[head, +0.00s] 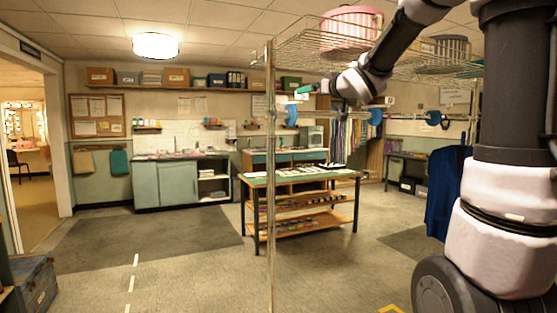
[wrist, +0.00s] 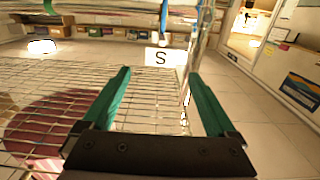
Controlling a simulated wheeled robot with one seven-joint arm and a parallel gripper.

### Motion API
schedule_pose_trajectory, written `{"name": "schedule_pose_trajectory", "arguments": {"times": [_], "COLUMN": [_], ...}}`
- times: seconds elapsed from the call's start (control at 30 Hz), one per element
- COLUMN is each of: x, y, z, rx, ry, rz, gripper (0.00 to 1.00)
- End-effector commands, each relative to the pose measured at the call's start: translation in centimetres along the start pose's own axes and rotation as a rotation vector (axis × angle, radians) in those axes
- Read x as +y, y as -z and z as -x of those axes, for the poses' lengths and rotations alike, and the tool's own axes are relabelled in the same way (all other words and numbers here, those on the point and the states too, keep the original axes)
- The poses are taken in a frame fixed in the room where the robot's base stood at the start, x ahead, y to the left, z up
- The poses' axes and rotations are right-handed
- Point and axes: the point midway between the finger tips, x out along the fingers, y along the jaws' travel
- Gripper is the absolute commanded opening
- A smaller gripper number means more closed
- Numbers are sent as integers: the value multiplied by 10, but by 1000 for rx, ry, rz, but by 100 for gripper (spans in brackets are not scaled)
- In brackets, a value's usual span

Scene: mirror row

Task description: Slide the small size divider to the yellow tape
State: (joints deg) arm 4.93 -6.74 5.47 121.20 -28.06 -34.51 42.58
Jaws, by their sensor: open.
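The small size divider shows its white "S" plate (wrist: 160,57) in the wrist view, just beyond and between my gripper's fingertips (wrist: 158,73). The fingers are green, apart, with nothing visibly gripped. In the head view my gripper (head: 303,90) is up at the rail, just above the leftmost blue divider (head: 291,116), which I take to be the small one. I cannot tell whether a finger touches the plate. No yellow tape can be made out on the rail.
A wire shelf (head: 400,52) above the rail holds a pink round box (head: 350,30). Other blue dividers (head: 376,116) (head: 433,118) sit further right. An upright post (head: 270,190) stands left of the gripper. A work table (head: 300,178) stands behind. A blue garment (head: 447,195) hangs at right.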

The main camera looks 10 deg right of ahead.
Motion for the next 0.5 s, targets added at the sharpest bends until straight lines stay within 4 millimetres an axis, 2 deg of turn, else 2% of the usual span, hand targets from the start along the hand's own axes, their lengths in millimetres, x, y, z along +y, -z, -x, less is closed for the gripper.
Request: {"name": "schedule_pose_trajectory", "arguments": {"times": [0.07, 0.17, 0.27, 0.33, 0.43, 0.5], "x": [3, 14, 29, 34, 29, 16], "y": [-1, -5, -22, -42, -78, -103], "z": [6, 29, 71, 109, 166, 205], "rx": [-13, -63, -167, -264, -423, -534], "ry": [-24, -108, -234, -315, -393, -415], "rz": [-8, -36, -99, -161, -265, -344], "gripper": [92, 92, 92, 92, 92, 92]}}
